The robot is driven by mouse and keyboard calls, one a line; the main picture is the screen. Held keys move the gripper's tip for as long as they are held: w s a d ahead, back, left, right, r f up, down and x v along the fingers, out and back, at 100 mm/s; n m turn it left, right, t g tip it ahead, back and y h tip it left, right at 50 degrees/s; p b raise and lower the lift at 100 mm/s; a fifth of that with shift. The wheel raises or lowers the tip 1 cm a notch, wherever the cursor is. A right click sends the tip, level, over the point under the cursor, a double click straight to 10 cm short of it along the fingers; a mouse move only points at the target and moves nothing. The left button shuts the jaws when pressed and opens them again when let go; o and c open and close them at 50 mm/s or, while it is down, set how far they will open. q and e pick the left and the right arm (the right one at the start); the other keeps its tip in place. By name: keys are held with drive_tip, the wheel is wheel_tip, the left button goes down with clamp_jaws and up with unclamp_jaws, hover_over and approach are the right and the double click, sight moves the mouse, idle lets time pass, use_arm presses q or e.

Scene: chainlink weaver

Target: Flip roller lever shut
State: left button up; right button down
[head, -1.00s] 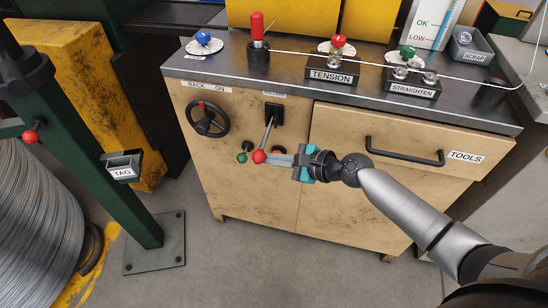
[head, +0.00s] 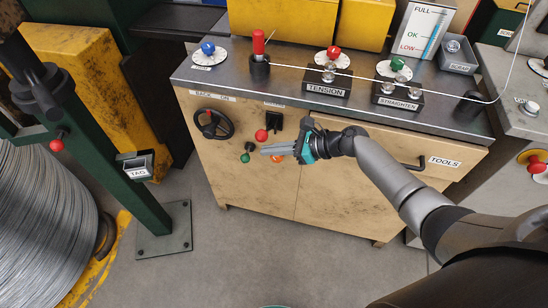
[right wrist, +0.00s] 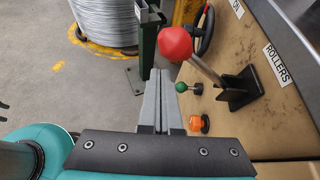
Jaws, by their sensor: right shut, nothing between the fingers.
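The roller lever is a metal rod with a red ball knob (head: 261,135), on a black bracket (head: 275,122) on the tan cabinet front. The right wrist view shows the knob (right wrist: 175,45), the rod and the bracket (right wrist: 240,90) beside the ROLLERS label (right wrist: 277,65). The rod stands out from the panel. My right gripper (head: 264,151) is shut and empty, just below the knob in the head view. In the right wrist view its fingers (right wrist: 160,82) lie left of the lever, with no clear contact.
A green knob (head: 245,157) and an orange button (head: 277,159) sit below the lever. A black handwheel (head: 212,124) is to its left. The drawer handle (head: 410,165) is behind my right arm. A green post (head: 130,190) with a TAG holder (head: 137,167) stands left. Floor in front is clear.

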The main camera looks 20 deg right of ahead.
use_arm(q)
drive_tip(key=shift+a+r+p, duration=0.15)
drive_tip(key=shift+r+p, duration=0.85)
drive_tip(key=shift+r, duration=0.3)
use_arm(e)
drive_tip(key=shift+w+d+r+m, duration=0.15)
drive_tip(key=shift+r, duration=0.4)
drive_tip(key=shift+w+d+r+m, duration=0.1)
drive_tip(key=shift+w+r+m, duration=0.05)
drive_tip(key=shift+r, duration=0.35)
use_arm(q)
drive_tip(key=shift+w, duration=0.1)
